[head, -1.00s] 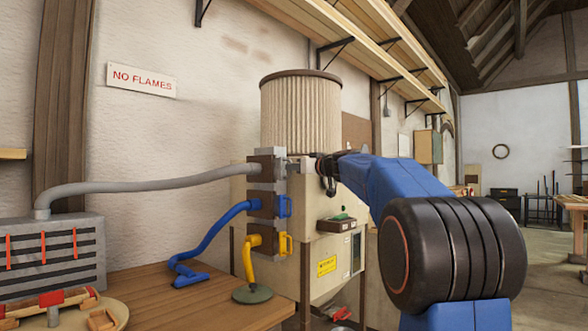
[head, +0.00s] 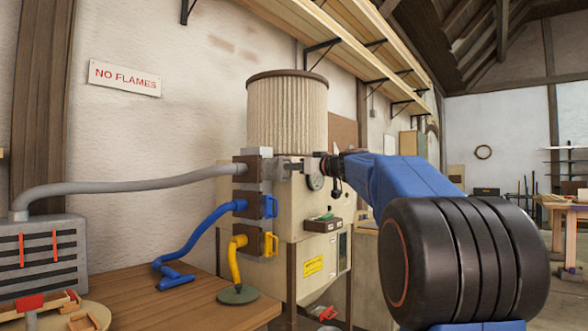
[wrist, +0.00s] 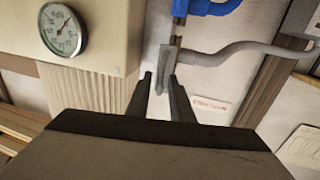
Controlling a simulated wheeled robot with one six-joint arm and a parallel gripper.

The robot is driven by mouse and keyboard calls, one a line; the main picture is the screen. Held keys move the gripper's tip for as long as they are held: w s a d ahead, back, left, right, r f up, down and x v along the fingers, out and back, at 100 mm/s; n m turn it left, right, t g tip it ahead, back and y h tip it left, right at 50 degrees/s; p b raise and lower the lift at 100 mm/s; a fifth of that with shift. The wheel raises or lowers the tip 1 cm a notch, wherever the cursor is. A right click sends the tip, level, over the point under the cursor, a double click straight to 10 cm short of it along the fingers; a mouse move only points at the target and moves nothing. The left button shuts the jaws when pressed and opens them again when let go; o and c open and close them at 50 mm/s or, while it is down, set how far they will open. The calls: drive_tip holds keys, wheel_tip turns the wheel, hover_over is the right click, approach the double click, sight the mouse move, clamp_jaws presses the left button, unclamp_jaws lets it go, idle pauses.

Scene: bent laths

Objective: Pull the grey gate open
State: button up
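The grey gate (wrist: 163,76) is a narrow grey plate in the wrist view, running down between my two fingers. In the head view its grey handle (head: 284,166) sticks out to the right of the top brown block, where the grey hose joins. My gripper (wrist: 159,78) has its fingers apart, one on each side of the plate, with a gap visible at the left finger. In the head view my gripper (head: 312,166) is at the handle's outer end, its tips small and hard to make out. Blue (head: 270,206) and yellow (head: 271,244) gate handles sit below.
A round gauge (wrist: 63,29) is on the cream cabinet (head: 300,235) close beside my gripper. A ribbed filter drum (head: 287,112) stands above. The grey hose (head: 120,185) runs left. A wooden table (head: 215,293) lies below left. Open floor is at right.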

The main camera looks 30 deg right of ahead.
idle(0.3)
drive_tip(key=s+d, duration=0.2)
drive_tip(key=s, duration=1.5)
drive_tip(key=shift+d, duration=0.3)
drive_tip(key=shift+s, duration=0.1)
drive_tip(key=s+a+f+m+g+y, duration=0.1)
drive_tip(key=s+a+f+g, duration=0.3)
drive_tip(key=a+f, duration=0.8)
drive_tip(key=s+a+f+g, duration=0.4)
drive_tip(key=a+f, duration=0.7)
drive_tip(key=f, duration=0.4)
drive_tip(key=s+a+f+g+h, duration=0.1)
drive_tip(key=s+f+g+h, duration=0.1)
drive_tip(key=s+f, duration=0.7)
drive_tip(key=s+a+f+g+h, duration=0.1)
drive_tip(key=s+a+f+g, duration=0.1)
drive_tip(key=s+f, duration=0.8)
wheel_tip(320, 180, down, 6)
drive_tip(key=shift+s+a+r+m+g+h, duration=0.2)
drive_tip(key=shift+a+r+m+g+h, duration=0.1)
drive_tip(key=shift+m+g+h, duration=0.15)
